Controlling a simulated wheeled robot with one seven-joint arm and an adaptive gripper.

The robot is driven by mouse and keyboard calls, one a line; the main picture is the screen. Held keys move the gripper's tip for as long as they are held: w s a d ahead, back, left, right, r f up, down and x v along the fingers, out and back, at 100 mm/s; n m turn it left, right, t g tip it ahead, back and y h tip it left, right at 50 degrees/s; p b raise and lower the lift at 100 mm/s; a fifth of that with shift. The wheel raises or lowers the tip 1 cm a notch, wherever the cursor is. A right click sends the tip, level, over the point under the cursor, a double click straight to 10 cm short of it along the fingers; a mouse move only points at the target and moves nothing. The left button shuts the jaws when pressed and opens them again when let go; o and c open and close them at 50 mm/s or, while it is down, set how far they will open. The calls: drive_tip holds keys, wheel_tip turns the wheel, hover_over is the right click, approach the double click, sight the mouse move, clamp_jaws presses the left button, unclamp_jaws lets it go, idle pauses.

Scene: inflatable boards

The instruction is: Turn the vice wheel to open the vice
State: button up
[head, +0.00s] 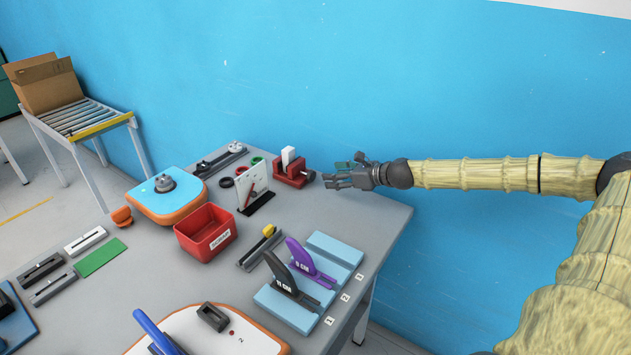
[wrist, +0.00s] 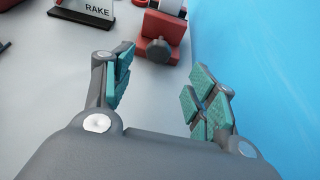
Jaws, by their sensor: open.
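The red vice (head: 287,176) stands near the back edge of the table, with a white block (head: 288,155) upright in its jaws. In the wrist view the vice (wrist: 166,29) is at the top, cut off by the frame edge. Its round dark wheel (wrist: 159,50) faces my gripper. My gripper (head: 335,174) is just right of the vice in the head view. It is open and empty, its teal-padded fingers (wrist: 164,85) spread either side of the line to the wheel. The wheel lies a little beyond the fingertips, apparently not touched.
A card stand marked RAKE (wrist: 92,10) is left of the vice. A blue wall (head: 450,90) is close behind the table and right of my fingers in the wrist view. The grey tabletop before the vice is clear.

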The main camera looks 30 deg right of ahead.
sight(313, 175)
drive_tip(key=shift+b+x, duration=1.75)
drive_tip(key=shift+x, duration=0.15)
drive_tip(key=shift+b+x, duration=0.65)
drive_tip(key=shift+x, duration=0.4)
drive_tip(key=shift+b+x, duration=0.65)
drive_tip(key=shift+x, duration=0.75)
drive_tip(key=shift+a, duration=0.1)
drive_tip(key=c, duration=1)
